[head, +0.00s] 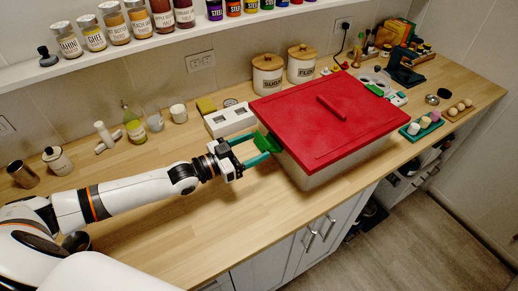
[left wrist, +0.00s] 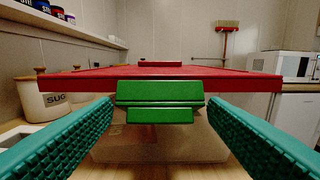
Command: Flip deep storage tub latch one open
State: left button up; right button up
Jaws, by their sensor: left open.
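The deep storage tub has a red lid (head: 330,115) with a raised red handle, over a pale, cloudy body (head: 335,166). It stands on the wooden counter. A green latch (head: 267,142) sits on the tub's left side; in the left wrist view the green latch (left wrist: 160,97) is centred under the lid's front edge (left wrist: 225,82). A second green latch (head: 374,90) shows at the far right side. My left gripper (head: 262,150) is open, its teal fingers on either side of the near latch. In the left wrist view, a gap shows between each finger and the latch. My right gripper is not in view.
A white switch box (head: 229,120) stands just behind my left gripper. Two lidded canisters (head: 268,75) stand behind the tub. A shelf of jars (head: 114,24) runs above. The counter in front of my left arm (head: 190,235) is clear.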

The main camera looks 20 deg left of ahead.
pick_arm(q)
jog(key=shift+b+x, duration=0.3)
jog(key=shift+x, duration=1)
jog(key=c, duration=0.6)
jog(key=b, duration=0.2)
jog(key=f+t+h+b, duration=0.1)
jog(key=b, duration=0.2)
jog(key=shift+s+a+f+t, duration=0.1)
jog(key=shift+s+f+t, duration=0.1)
jog(key=shift+f+t, duration=0.1)
jog(key=shift+r+t+h+b, duration=0.2)
jog(key=shift+t+h+b, duration=0.1)
jog(key=shift+h+b, duration=0.15)
jog(key=o, duration=0.6)
